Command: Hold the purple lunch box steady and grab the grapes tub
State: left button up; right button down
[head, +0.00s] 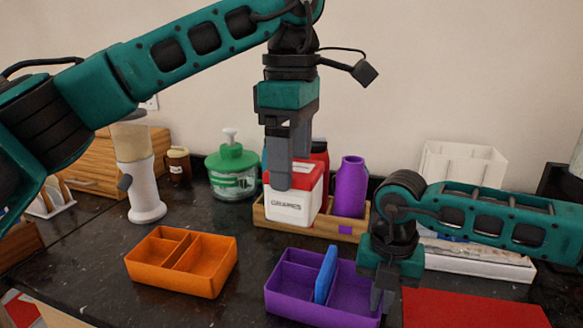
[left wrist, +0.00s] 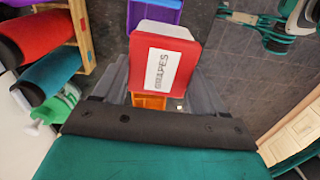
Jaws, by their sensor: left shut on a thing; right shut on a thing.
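The grapes tub (head: 290,207), white with a red lid and a GRAPES label, is held between the fingers of my left gripper (head: 291,175). It stands upright in front of the wooden rack; I cannot tell whether it is clear of the rack. In the left wrist view the tub (left wrist: 162,75) sits between both fingers. The purple lunch box (head: 290,300) is on the dark counter, with a blue divider (head: 326,273) standing up in it. My right gripper (head: 383,300) is shut on the lunch box's right wall; its fingertips are partly hidden.
An orange lunch box (head: 181,262) stands empty at the left. The wooden rack (head: 345,228) holds a purple bottle (head: 350,187) and other bottles. A red mat (head: 470,308) lies at the front right. A green-topped jar (head: 231,170) and a white grinder (head: 142,180) stand behind.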

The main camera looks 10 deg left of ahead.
jog(key=c, duration=1.2)
grip_release()
